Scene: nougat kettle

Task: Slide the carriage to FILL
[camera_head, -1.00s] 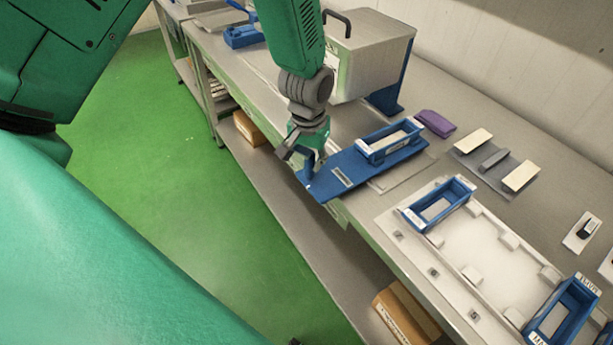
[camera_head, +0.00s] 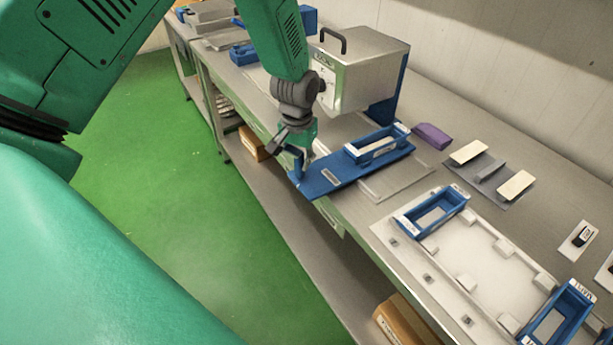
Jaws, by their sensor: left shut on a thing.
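The carriage (camera_head: 329,177) is a long blue plate on the bench, with a raised blue open frame (camera_head: 378,147) on its far end and a pale label. Its near end sticks out over the bench's front edge. My left gripper (camera_head: 297,162) is shut on the blue upright handle at that near end; its fingers partly hide the handle. The steel box (camera_head: 365,72) with a black top handle stands behind and left of the carriage. A flat grey plate (camera_head: 405,180) shows bare to the carriage's right. I cannot read a FILL mark. My right gripper is out of view.
A purple block (camera_head: 433,136) and a grey holder (camera_head: 489,174) with cream pads lie behind right. A white tray (camera_head: 480,250) with blue frames fills the front right. A blue piece (camera_head: 243,54) sits further left. Green floor is clear in front.

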